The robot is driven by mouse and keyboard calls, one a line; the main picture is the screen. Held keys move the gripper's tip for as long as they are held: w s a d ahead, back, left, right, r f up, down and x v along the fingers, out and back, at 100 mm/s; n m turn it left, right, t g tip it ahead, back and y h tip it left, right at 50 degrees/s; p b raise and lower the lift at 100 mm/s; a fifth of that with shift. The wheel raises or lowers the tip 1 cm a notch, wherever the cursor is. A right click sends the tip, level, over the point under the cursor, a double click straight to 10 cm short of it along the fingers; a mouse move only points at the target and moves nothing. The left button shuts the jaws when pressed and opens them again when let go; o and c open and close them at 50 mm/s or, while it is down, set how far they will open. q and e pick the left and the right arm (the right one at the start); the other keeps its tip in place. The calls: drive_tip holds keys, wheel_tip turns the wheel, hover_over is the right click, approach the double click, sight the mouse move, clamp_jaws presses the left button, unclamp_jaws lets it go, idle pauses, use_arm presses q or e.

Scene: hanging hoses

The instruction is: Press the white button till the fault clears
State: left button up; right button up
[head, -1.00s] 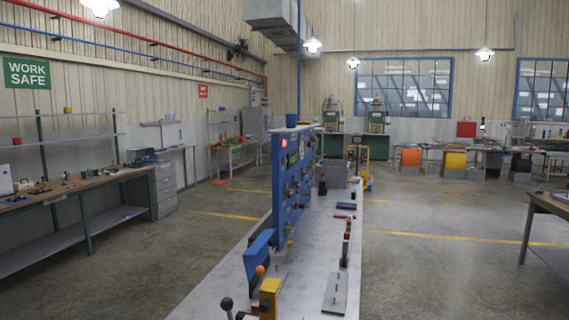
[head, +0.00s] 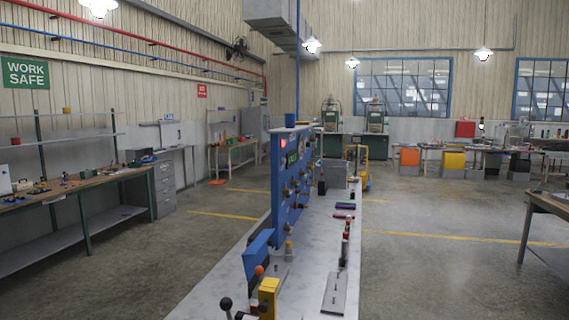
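A blue panel (head: 279,200) stands upright on a long grey bench and is seen nearly edge-on. A small lamp (head: 284,143) sits near its top left and looks dull red. A green display (head: 292,159) is just below it. Several small brass-coloured fittings stick out from the panel's face. I cannot make out a white button at this angle and size. Neither of my grippers is in view.
The grey bench (head: 315,235) carries a yellow block (head: 268,297), a lever with a black knob (head: 226,304), an orange knob (head: 259,270) and a flat grey plate (head: 334,293). A wooden workbench (head: 75,190) stands at left. Open floor (head: 430,270) lies to the right.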

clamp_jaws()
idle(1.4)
